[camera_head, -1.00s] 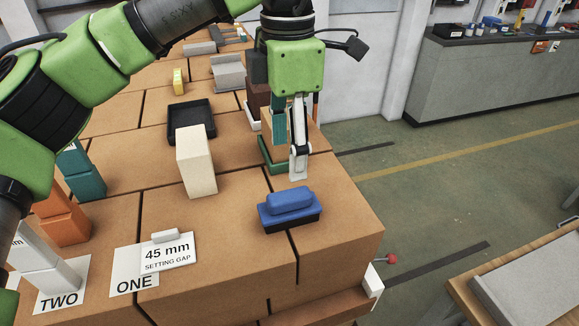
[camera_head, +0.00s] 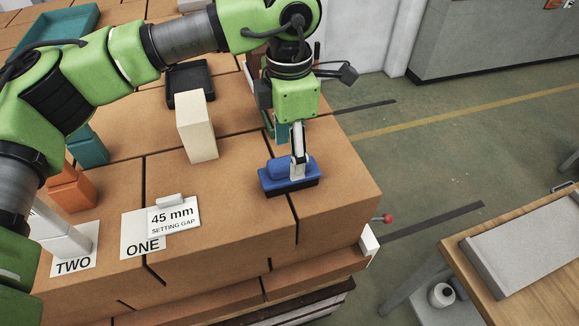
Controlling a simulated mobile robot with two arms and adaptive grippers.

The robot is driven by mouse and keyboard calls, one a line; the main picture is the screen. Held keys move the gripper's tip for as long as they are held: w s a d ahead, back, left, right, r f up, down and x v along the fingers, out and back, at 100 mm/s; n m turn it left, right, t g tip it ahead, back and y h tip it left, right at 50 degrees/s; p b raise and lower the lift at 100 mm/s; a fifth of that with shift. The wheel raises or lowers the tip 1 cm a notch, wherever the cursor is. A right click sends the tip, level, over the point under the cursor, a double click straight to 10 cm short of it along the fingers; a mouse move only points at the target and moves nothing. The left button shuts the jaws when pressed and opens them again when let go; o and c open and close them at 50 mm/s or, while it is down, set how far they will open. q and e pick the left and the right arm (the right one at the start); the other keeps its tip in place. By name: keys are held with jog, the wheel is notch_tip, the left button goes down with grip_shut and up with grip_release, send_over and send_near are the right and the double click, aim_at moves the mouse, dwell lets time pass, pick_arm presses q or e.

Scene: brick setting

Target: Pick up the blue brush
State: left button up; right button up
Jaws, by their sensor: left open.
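The blue brush (camera_head: 276,178) lies on the brown block surface near its right side, with its blue grip upward and a dark bristle strip below. My left gripper (camera_head: 298,172) points down right at the brush. One pale finger overlaps the right part of the blue grip in the picture. The other finger is mostly hidden behind it, so I cannot tell whether the fingers touch the brush. The left gripper is open. My right gripper does not show.
A cream block (camera_head: 197,130) stands upright left of the brush, with a black tray (camera_head: 188,84) behind it. A "45 mm setting gap" card (camera_head: 174,219) lies at the front left. Orange blocks (camera_head: 72,190) are at the far left. The surface drops off to the right.

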aim_at(289, 159)
pick_arm(q)
jog(key=f+p, duration=0.1)
jog(key=f, duration=0.2)
jog(key=shift+s, duration=0.2)
jog(key=shift+f, duration=0.25)
jog(key=c, duration=1.3)
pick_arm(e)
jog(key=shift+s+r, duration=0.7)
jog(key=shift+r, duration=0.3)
pick_arm(q)
jog(key=shift+r, duration=0.15)
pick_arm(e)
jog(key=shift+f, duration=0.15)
